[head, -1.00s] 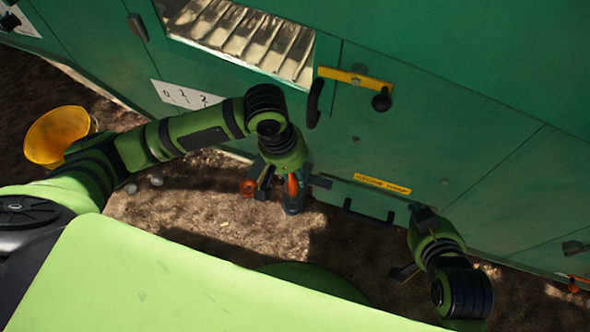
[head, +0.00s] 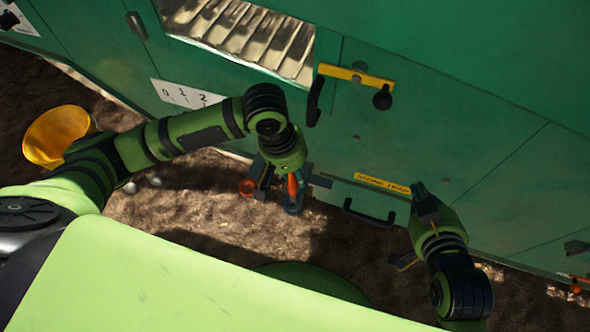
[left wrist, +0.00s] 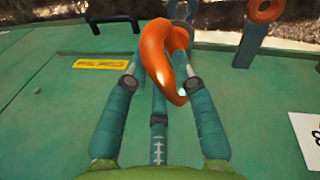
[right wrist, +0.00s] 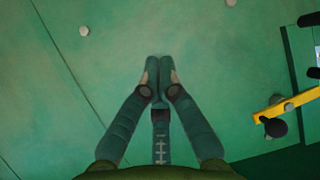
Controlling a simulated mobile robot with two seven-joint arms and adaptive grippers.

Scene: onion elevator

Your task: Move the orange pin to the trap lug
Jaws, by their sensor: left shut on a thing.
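The orange pin (left wrist: 157,58), a bent orange piece, is between the fingers of my left gripper (left wrist: 157,45) in the left wrist view. It also shows in the head view (head: 293,187). My left gripper (head: 280,190) is shut on it, low in front of the green machine. A teal post with a grey ring top (left wrist: 181,10) stands just behind the pin, partly hidden; I cannot tell whether they touch. A second teal post (left wrist: 250,45) beside it carries an orange ring (left wrist: 265,11). My right gripper (right wrist: 158,68) is shut and empty in front of a green panel.
A yellow label (head: 382,183) and a black handle (head: 368,215) are on the low green trap front between my grippers. A yellow bar with a black knob (head: 357,77) is higher up. A yellow bucket (head: 55,138) stands at the left on bare ground.

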